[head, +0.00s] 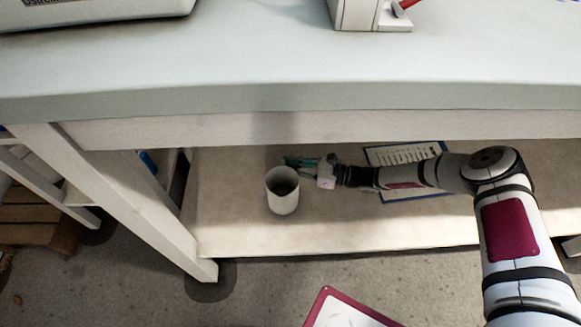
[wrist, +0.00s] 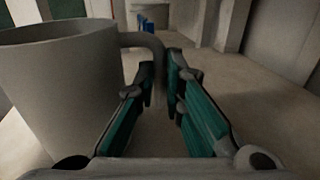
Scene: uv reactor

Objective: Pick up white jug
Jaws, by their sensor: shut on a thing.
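The white jug (head: 283,192) is upright at the lower shelf under the table, its opening facing up. In the wrist view the jug's body (wrist: 62,95) fills the left side, and its curved handle (wrist: 148,42) reaches over to the fingertips. My gripper (head: 300,162) comes in from the right, beside the jug. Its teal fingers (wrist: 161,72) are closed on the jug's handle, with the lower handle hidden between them. I cannot tell whether the jug's base touches the shelf.
The lower shelf (head: 230,225) is mostly bare around the jug. A blue-edged clipboard with paper (head: 410,153) lies behind my forearm. The thick tabletop (head: 260,75) hangs over the shelf, and a white table leg (head: 130,205) stands to the left.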

